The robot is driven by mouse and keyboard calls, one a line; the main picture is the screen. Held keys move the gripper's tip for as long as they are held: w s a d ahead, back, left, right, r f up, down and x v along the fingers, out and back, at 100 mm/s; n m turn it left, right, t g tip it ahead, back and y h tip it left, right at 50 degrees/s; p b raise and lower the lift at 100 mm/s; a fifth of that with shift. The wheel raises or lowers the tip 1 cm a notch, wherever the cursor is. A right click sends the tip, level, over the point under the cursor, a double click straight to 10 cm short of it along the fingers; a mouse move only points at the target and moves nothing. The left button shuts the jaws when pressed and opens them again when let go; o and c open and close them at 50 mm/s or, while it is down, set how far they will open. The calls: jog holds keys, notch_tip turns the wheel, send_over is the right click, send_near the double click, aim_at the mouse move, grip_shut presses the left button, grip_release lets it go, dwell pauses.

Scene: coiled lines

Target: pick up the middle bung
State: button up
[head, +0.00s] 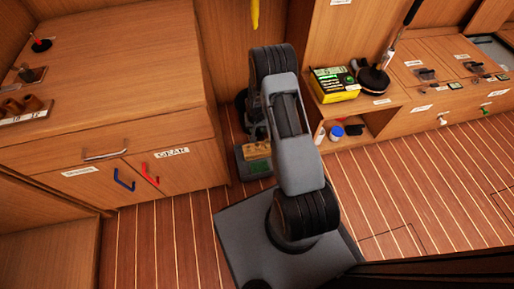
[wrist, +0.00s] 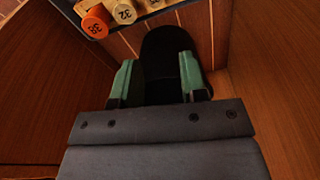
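In the wrist view, bungs lie at the top edge in a dark tray (wrist: 69,10): an orange one marked 38 (wrist: 95,23), a pale tan one marked 32 (wrist: 124,12) in the middle, and another tan one (wrist: 152,4) cut off by the frame. My gripper (wrist: 159,80) shows two green fingers, spread apart with nothing held between them. It is apart from the bungs, which lie beyond the fingertips in the picture. In the head view, tan pieces (head: 257,150) show in a dark box low beside my arm; my arm hides the gripper there.
Wooden cabinet walls stand close on both sides of my gripper. In the head view, a cabinet with a worktop (head: 110,65) stands left, and a bench with a yellow-green box (head: 334,84) stands right. Striped floor (head: 405,185) is clear at right.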

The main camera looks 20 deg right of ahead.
jog(key=b, duration=0.3)
send_over(257, 145)
jog(key=f, duration=1.1)
jog(key=shift+s, duration=0.25)
jog(key=shift+w+d+f+b, duration=0.15)
jog(key=shift+f+b, duration=0.95)
jog(key=shift+f, duration=0.55)
jog(key=shift+w+f+b, duration=0.15)
jog(key=shift+f+b, duration=0.9)
jog(key=shift+f, duration=0.55)
jog(key=shift+r, duration=0.1)
jog(key=c, duration=0.7)
notch_tip(257, 145, up, 10)
jog(key=p, duration=0.5)
